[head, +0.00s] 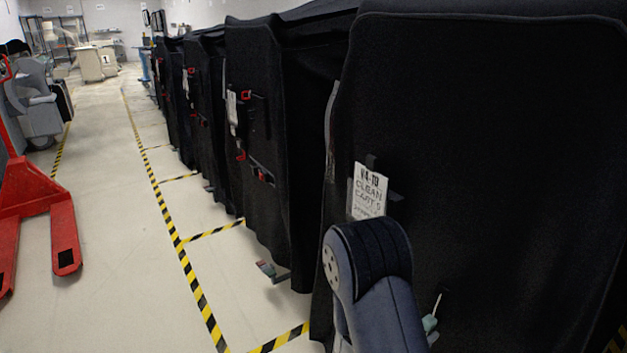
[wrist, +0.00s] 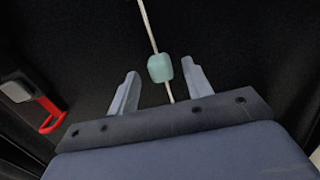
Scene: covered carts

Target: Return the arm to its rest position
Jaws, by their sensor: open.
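My gripper (wrist: 160,88) shows in the wrist view with its two pale fingers apart. A pale green toggle on a white cord (wrist: 160,68) lies between and just beyond the fingertips, against black fabric. I cannot tell whether the fingers touch it. In the head view, my arm (head: 375,280) reaches up in front of the nearest black covered cart (head: 490,130). The gripper itself is hidden there behind the arm. A bit of the green toggle (head: 430,323) and cord shows at the arm's right side.
A white label (head: 369,190) hangs on the nearest cover. More black covered carts (head: 255,130) line up behind it. A red pallet jack (head: 65,235) stands at left. Yellow-black tape (head: 180,250) marks the floor, with clear aisle between. A red handle (wrist: 52,115) shows in the wrist view.

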